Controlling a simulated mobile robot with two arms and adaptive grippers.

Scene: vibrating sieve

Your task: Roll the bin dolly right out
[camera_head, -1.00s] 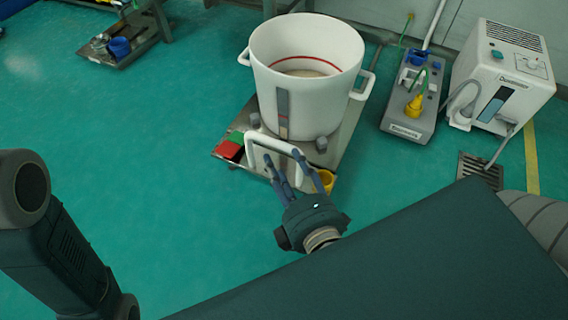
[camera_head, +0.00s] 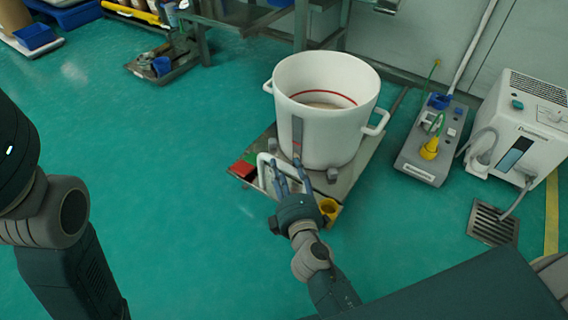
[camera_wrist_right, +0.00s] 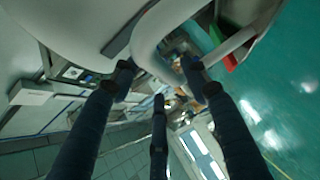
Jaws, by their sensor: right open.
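The bin dolly (camera_head: 345,183) is a flat metal platform on the floor. It carries a white bin (camera_head: 325,125) with two side handles, a red line inside and some pale contents. A white handle bar (camera_head: 262,168) stands at the dolly's near edge and shows large in the right wrist view (camera_wrist_right: 148,42). My right gripper (camera_head: 289,176) is open at this bar, its fingers hiding part of it. In the wrist view the bar runs between the finger ends; I cannot tell if they touch it. My left arm shows at the left edge, its gripper out of frame.
A grey power unit (camera_head: 427,150) and a white machine (camera_head: 525,125) stand to the right, near a floor drain (camera_head: 493,222). Floor left and in front is clear.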

